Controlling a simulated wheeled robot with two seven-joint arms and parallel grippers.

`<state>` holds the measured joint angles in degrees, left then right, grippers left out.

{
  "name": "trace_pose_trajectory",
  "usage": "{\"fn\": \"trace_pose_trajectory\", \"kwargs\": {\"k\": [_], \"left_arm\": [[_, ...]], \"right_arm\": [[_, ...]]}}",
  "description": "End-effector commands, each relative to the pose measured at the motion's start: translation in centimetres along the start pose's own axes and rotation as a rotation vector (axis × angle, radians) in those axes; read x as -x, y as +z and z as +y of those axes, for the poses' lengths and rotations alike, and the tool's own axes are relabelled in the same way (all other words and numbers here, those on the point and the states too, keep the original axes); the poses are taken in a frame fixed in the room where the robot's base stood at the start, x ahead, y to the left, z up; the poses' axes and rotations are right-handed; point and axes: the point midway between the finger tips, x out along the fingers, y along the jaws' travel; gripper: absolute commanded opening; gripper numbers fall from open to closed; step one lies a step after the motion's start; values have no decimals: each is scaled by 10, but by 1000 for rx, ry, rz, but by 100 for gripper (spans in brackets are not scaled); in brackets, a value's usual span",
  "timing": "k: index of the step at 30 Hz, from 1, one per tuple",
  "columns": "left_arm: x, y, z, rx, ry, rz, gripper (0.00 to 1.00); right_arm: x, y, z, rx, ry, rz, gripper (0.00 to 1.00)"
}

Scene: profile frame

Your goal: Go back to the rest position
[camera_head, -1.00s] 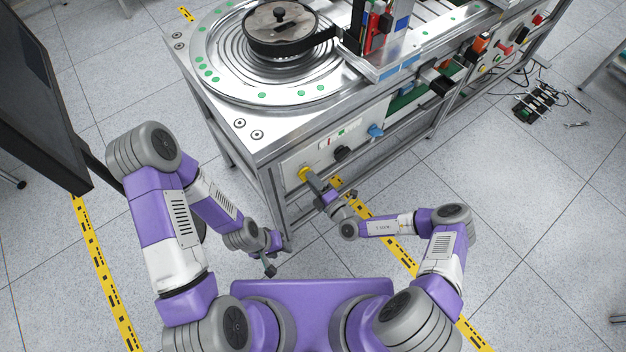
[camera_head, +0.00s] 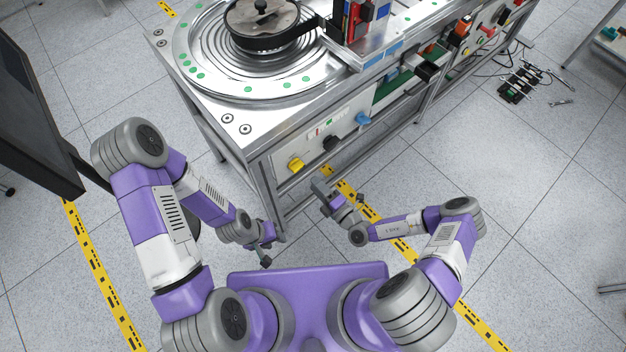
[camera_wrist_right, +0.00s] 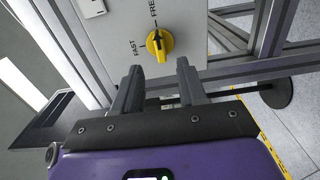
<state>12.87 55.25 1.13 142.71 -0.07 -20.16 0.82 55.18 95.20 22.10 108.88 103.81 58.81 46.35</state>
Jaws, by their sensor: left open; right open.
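My right gripper (camera_head: 318,187) is open and empty, below and right of the yellow knob (camera_head: 296,164) on the station's front panel. In the right wrist view its two fingers (camera_wrist_right: 158,90) are apart, with the yellow knob (camera_wrist_right: 159,43) beyond the tips and clear of them. The panel there reads FAST and FREE. My left gripper (camera_head: 266,261) hangs low by the station's front corner leg, close to my body. It is open, and nothing shows in it, though it is small in the head view.
The metal station (camera_head: 262,146) fills the top middle, with a dark pan (camera_head: 262,22) on its round plate. Black and blue knobs sit along the panel. A dark screen (camera_head: 35,120) stands at left. Tools (camera_head: 525,80) lie on the floor at right. Floor at lower right is clear.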

Motion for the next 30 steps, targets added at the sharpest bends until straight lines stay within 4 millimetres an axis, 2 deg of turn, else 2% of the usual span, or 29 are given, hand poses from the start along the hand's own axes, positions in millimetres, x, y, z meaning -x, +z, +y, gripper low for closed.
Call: {"fn": "trace_pose_trajectory", "kwargs": {"k": [17,20,23,24,27,29,30], "left_arm": [[-1,0,0,0,0,0,43],[-3,0,-1,0,0,0,43],[-7,0,-3,0,0,0,43],[-10,0,-4,0,0,0,43],[-15,-1,-6,0,0,0,43],[-18,-1,-7,0,0,0,43],[-13,0,-5,1,0,0,43]], "right_arm": [[0,-4,1,15,2,20,42],[-1,-25,6,102,7,137,42],[8,-69,11,292,24,375,42],[16,-89,11,396,38,495,42],[47,-131,4,691,87,805,42],[69,-146,-5,879,129,980,42],[89,-154,-6,999,158,1098,42]]}}
